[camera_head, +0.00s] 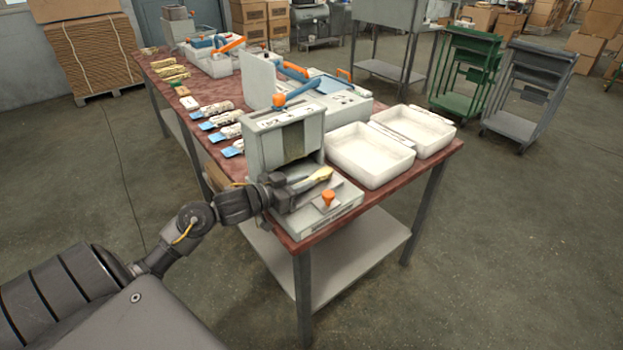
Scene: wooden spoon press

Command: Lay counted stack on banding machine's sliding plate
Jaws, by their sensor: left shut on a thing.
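My left gripper (306,182) is shut on a small pale wooden stack (321,174), whose free end sticks out to the right. The gripper is over the low front part of a grey machine (268,150) at the near end of the table. This machine has an upright housing and a flat base plate (316,221) with an orange knob (328,197). The stack is above or on the plate; I cannot tell whether it touches. My gripper hides part of the plate. My right gripper is not in view.
Two white trays (374,178) (447,131) stand right of the machine on the red-brown table (441,158). Several banded bundles with blue ends (219,121) lie along the left edge. Another machine with an orange lever (297,91) stands behind. Floor around the table is mostly clear.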

